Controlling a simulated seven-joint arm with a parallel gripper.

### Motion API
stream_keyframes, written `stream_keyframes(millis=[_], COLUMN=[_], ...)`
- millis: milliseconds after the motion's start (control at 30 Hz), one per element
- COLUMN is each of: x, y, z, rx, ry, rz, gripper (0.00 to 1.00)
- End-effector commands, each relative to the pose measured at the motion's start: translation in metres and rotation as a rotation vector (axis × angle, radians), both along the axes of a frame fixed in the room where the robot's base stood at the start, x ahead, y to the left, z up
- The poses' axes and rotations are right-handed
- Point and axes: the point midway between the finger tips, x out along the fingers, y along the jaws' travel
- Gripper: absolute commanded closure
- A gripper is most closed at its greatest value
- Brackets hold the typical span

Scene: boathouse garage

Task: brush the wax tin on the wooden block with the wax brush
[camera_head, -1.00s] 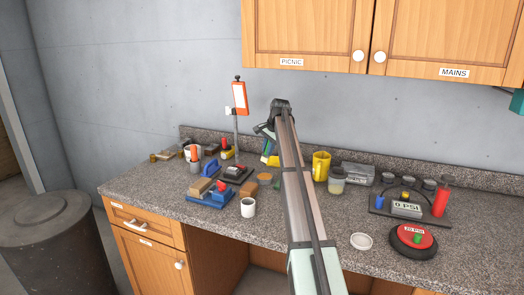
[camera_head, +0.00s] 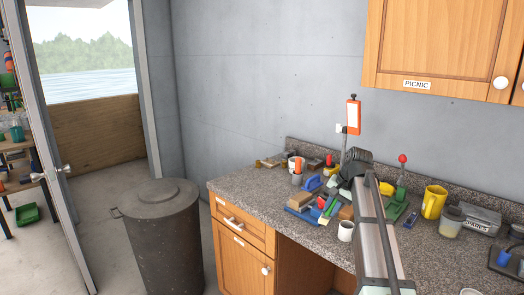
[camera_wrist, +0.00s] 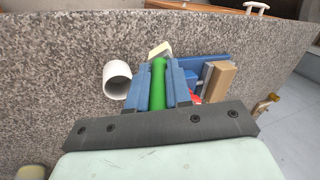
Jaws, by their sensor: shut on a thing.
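The wax brush, with a green handle (camera_wrist: 158,88) and a pale tip (camera_wrist: 159,49), is between the blue fingers of my gripper (camera_wrist: 160,82). My gripper is shut on it. In the head view the green brush (camera_head: 327,214) is over the front left of the counter, with my gripper (camera_head: 333,203) partly hidden by my arm. A wooden block (camera_wrist: 218,80) lies beside a blue fixture (camera_wrist: 206,62), just right of the brush in the wrist view. I cannot make out a wax tin for certain; my arm and gripper hide part of the area.
A white cup (camera_head: 346,231) stands close to the brush; it also shows in the wrist view (camera_wrist: 117,78). An orange-topped stand (camera_head: 352,117) rises behind. A yellow mug (camera_head: 433,202) and a lidded jar (camera_head: 451,221) stand to the right.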

Motion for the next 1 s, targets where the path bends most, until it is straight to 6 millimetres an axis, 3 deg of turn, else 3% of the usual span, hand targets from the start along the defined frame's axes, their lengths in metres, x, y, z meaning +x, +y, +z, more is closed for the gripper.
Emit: stream_keyframes(millis=[33, 200, 333, 467, 567, 667, 1000], x=[-0.023, -0.061, -0.077, -0.079, -0.067, -0.041, 0.087], y=[0.015, 0.047, 0.059, 0.061, 0.059, 0.054, 0.032], z=[-0.005, -0.013, -0.016, -0.016, -0.012, -0.004, 0.036], rx=[0.001, 0.005, 0.008, 0.008, 0.008, 0.009, 0.009], ry=[-0.001, -0.005, -0.007, -0.006, -0.007, -0.006, -0.002], rz=[0.043, 0.166, 0.220, 0.237, 0.238, 0.235, 0.224], gripper=[1.00, 1.00, 1.00, 1.00, 1.00, 1.00, 1.00])
